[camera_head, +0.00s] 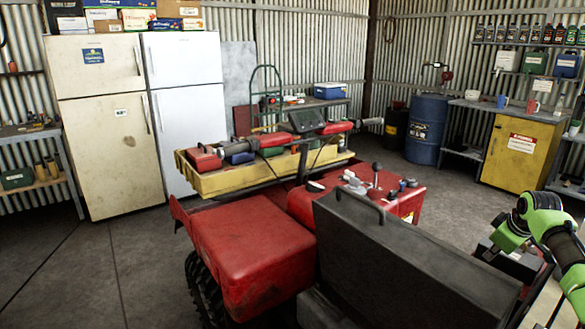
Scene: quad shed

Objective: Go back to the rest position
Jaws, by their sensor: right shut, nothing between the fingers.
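My right arm comes in at the right edge, with green and dark bands. Its gripper (498,222) is small and dark at the left end of the arm, beside the back of the red quad bike. It is shut with nothing seen in it, and its fingertips are hard to make out. My left arm and gripper are not in this view.
The red quad bike (252,246) fills the middle, with a yellow tray (235,179) on its front and a dark box (400,262) at its near end. Two fridges (104,130) stand behind. A blue drum (427,130) and yellow cabinet (508,152) stand right. Floor at left is clear.

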